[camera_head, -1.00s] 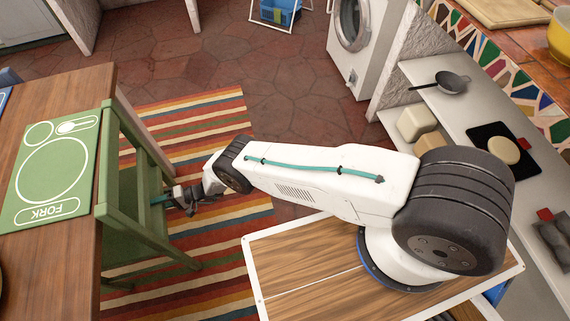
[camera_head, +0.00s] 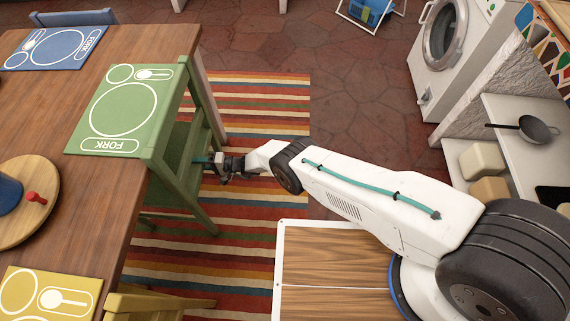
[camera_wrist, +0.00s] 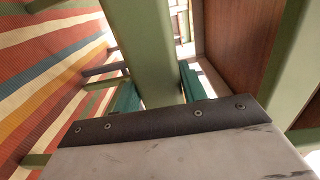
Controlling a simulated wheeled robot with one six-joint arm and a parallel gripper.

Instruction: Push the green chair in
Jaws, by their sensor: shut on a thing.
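The green chair (camera_head: 172,185) stands at the right side of the wooden table (camera_head: 112,190), its back close against the table's edge beside the green placemat (camera_head: 125,110). My gripper (camera_head: 214,165) is at the chair's back, on the side away from the table. In the wrist view, a green chair bar (camera_wrist: 150,50) runs between my gripper's teal fingertips (camera_wrist: 158,90), and they are shut on it. The head view hides the exact contact, and the tabletop hides part of the chair.
A striped rug (camera_head: 250,120) lies under the chair. A yellow chair (camera_head: 155,303) stands nearer along the same table side, and a blue chair (camera_head: 75,17) is at the far end. A washing machine (camera_head: 445,40) and shelves (camera_head: 500,115) line the right. Tiled floor (camera_head: 270,40) is open beyond the rug.

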